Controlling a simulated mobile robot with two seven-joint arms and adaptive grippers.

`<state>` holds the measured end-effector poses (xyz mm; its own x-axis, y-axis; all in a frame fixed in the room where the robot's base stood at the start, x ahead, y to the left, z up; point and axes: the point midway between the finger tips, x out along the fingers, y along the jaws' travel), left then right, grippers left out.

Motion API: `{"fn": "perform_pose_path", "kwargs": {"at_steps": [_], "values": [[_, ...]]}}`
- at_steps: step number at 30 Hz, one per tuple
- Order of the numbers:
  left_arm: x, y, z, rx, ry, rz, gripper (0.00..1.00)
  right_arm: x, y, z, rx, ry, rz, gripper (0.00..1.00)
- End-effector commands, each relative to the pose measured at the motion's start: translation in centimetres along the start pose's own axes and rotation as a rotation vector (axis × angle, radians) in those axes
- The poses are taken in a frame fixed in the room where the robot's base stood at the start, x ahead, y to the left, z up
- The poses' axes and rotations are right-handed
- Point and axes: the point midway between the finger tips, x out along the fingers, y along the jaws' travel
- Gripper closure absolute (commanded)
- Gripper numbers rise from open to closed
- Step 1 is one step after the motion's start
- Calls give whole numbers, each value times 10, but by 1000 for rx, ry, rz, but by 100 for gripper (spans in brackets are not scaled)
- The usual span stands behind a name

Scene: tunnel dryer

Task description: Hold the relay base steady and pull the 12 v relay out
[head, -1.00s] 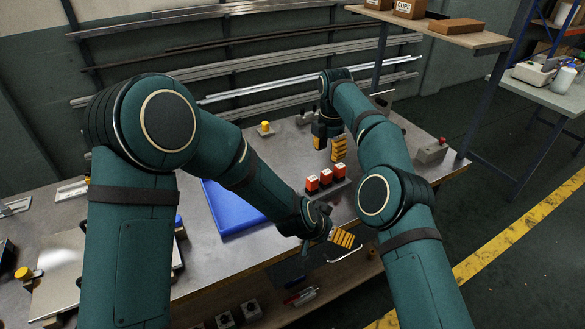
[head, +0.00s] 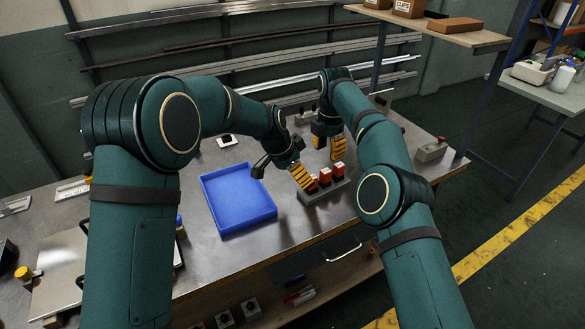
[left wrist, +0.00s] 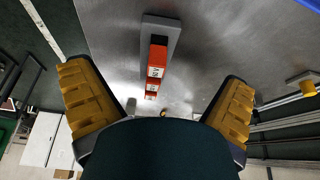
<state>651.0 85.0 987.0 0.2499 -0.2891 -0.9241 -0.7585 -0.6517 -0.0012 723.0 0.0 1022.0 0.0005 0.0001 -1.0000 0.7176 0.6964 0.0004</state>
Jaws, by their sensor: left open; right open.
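Several red relays with white labels stand in a row in a long grey relay base (head: 312,200) on the metal bench. The rightmost relay (head: 338,170) shows best; the left gripper partly covers the row's left end. I cannot read which one is 12 V. My left gripper (head: 303,182) is open above the left end of the base. In the left wrist view, the red relays (left wrist: 158,56) and the grey base (left wrist: 172,28) lie between its spread yellow fingers, with nothing held. My right gripper (head: 337,150) is open, fingers down, just behind the row and apparently empty.
A blue tray (head: 238,224) lies left of the base. A grey box with a red button (head: 431,150) stands at the right bench end. The bench's front edge and a handle (head: 343,251) are close. Bare bench lies between tray and base.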

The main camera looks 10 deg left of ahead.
Motion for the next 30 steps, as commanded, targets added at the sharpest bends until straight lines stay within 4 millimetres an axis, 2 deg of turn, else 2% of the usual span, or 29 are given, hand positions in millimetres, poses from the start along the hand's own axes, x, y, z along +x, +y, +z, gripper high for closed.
{"fn": "perform_pose_path", "kwargs": {"at_steps": [9, 16, 22, 30], "values": [[59, 1, 1, -1, -2, 2, 0, 0, 0, 0, 0, 0, 0, 54], [95, 1, 0, -1, -1, 2, 0, 0, 0, 0, 0, 0, 0, 54], [111, 0, 0, -2, 1, 0, 0, 0, 0, 0, 0, 0, 0, 54], [115, 0, 0, -2, 1, 0, 0, 0, 0, 0, 0, 0, 0, 54]]}}
